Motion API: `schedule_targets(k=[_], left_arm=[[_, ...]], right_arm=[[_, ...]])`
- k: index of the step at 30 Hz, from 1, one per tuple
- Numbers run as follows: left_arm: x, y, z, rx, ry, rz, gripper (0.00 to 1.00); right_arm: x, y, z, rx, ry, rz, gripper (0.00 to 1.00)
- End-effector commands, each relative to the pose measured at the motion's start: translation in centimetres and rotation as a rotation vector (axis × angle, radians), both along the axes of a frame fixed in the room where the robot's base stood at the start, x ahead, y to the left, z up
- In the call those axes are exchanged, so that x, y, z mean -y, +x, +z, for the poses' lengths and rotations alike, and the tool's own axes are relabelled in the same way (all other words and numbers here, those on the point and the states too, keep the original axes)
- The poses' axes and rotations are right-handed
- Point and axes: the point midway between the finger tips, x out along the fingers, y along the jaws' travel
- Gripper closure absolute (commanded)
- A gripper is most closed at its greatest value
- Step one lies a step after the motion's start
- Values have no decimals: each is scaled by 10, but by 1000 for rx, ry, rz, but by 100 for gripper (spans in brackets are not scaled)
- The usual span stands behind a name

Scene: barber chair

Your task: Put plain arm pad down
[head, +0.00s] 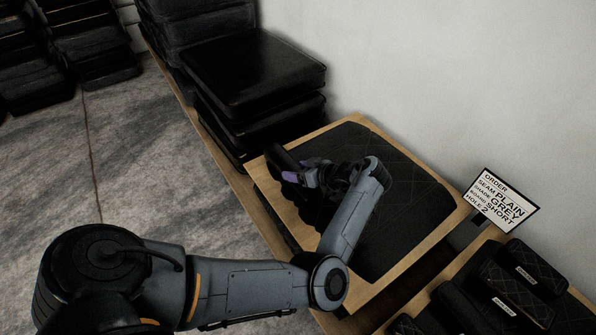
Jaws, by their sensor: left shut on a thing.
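My left gripper (300,175), with purple at its fingers, is shut on a dark arm pad (279,157). The pad's end sticks out past the fingers on the left; the rest is hidden by the gripper. The pad is over the left side of a wooden board (362,122) that carries a dark panel with stitched diamond lines (400,205). I cannot tell whether the pad touches the board. My right gripper is not in view.
Black cushions (255,75) are stacked behind the board. An order sign (501,201) reads plain, grey, short, hole 2. Several black pads, some quilted and labelled (520,270), lie at the lower right. More dark cushions (95,45) stand at the far left. The grey floor is clear.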

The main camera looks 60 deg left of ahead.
Motion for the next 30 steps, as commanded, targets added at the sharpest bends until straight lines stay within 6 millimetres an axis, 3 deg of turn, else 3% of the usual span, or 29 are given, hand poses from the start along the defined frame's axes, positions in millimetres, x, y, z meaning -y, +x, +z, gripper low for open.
schedule_targets(k=[5,6,11,22,30], left_arm=[[0,0,0,0,2,0,100],[0,0,-2,0,0,0,27],[0,0,-1,0,0,0,2],[1,1,2,0,0,0,2],[28,13,18,2,-3,-2,2]], right_arm=[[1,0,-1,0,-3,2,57],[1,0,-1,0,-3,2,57],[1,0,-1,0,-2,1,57],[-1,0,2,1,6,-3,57],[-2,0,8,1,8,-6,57]])
